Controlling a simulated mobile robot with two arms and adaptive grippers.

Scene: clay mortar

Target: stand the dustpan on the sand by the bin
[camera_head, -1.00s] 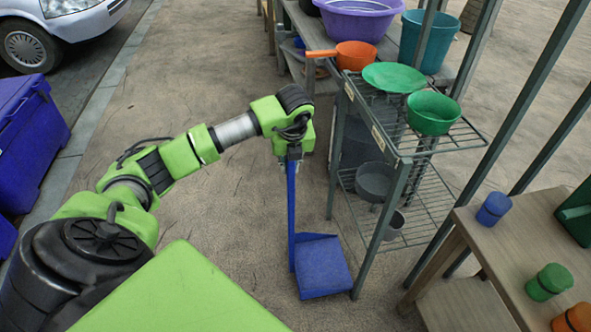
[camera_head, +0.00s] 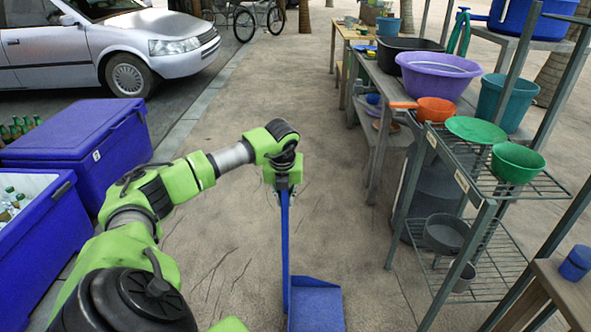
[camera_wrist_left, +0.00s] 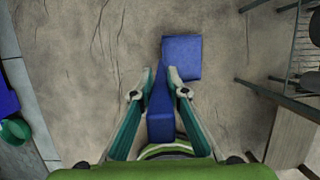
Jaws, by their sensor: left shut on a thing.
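The blue dustpan (camera_head: 317,303) hangs upright below my left gripper (camera_head: 283,190), its long blue handle (camera_head: 285,240) rising to the fingers. My left gripper is shut on the handle near its top. In the left wrist view the dustpan's pan (camera_wrist_left: 182,58) lies beyond the fingertips (camera_wrist_left: 160,75), over the sand (camera_wrist_left: 100,50). Whether the pan touches the sand is not clear. A grey bin (camera_head: 440,165) stands partly hidden behind the wire shelf, to the right of the dustpan. My right gripper does not show.
A wire shelf (camera_head: 462,178) with bowls and pots stands close on the right. A long table (camera_head: 385,80) with basins runs behind it. Blue coolers (camera_head: 85,150) stand on the left, a silver car (camera_head: 120,45) behind them. The sand ahead is open.

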